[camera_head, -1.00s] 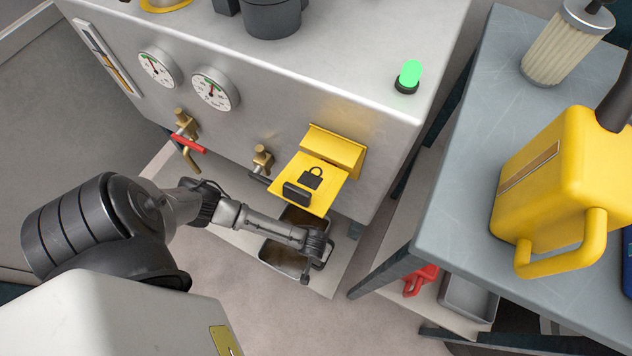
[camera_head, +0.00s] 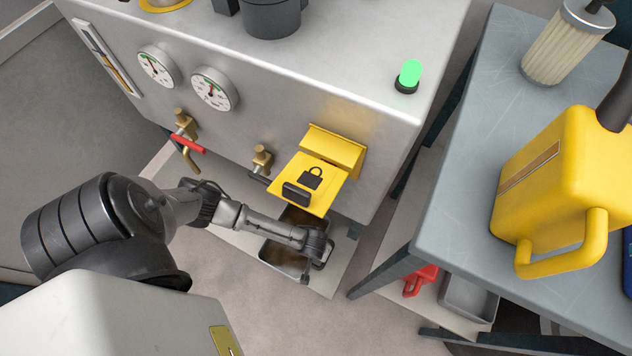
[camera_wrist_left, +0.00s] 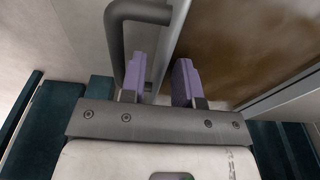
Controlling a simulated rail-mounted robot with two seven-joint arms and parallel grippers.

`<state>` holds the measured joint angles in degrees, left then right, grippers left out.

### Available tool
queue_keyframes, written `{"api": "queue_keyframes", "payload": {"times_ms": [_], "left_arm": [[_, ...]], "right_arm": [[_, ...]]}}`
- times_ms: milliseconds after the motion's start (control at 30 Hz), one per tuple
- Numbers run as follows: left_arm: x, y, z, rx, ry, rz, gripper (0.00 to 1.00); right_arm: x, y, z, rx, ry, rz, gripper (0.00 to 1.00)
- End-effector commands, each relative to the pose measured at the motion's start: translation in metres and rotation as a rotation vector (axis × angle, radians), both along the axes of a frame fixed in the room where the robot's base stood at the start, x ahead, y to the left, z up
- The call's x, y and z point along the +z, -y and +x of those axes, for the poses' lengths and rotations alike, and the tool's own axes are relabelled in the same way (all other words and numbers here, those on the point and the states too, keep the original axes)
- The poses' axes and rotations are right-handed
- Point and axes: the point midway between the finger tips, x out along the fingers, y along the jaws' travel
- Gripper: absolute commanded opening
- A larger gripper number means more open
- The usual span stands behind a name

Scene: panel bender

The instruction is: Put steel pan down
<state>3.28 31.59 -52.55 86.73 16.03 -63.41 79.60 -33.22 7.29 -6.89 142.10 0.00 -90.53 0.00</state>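The steel pan (camera_head: 274,252) is a rectangular tray with brown contents. It rests on the low pale platform (camera_head: 318,286) under the machine's front, partly hidden by my left arm and the yellow flap. My left gripper (camera_head: 318,265) is at the pan's right end, pointing down. In the left wrist view, the two purple fingers (camera_wrist_left: 160,68) stand apart with a clear gap. The pan's pale rim runs behind that gap, with its brown inside (camera_wrist_left: 245,45) to the right. A dark bar handle (camera_wrist_left: 118,40) loops beside and behind the left finger. My right gripper is out of view.
The machine front carries a yellow flap (camera_head: 318,176) with a padlock mark above the pan, and a red-handled valve (camera_head: 188,142). A grey table (camera_head: 455,190) at right holds a yellow can (camera_head: 560,180) and a filter. Floor shows between platform and table.

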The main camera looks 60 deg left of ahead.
Motion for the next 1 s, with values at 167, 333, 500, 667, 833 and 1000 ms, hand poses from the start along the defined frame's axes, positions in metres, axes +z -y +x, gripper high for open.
{"api": "queue_keyframes", "payload": {"times_ms": [167, 333, 500, 667, 833, 1000], "left_arm": [[0.025, 0.002, -0.002, 0.0, 0.0, -0.002, 0.29], [0.058, 0.003, -0.005, 0.0, 0.0, -0.001, 0.29], [0.087, 0.005, -0.008, 0.0, 0.001, -0.001, 0.29], [0.107, 0.007, -0.011, 0.0, 0.001, -0.001, 0.29], [0.119, 0.009, -0.012, -0.003, 0.001, -0.004, 0.29], [0.148, 0.043, -0.018, -0.125, 0.023, -0.063, 0.29]], "right_arm": [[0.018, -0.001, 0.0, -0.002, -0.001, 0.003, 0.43], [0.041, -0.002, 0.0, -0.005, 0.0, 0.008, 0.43], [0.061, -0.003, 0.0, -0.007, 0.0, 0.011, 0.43], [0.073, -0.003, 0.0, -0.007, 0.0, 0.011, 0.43], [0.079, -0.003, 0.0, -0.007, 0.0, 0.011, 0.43], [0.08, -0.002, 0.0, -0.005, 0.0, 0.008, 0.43]]}}
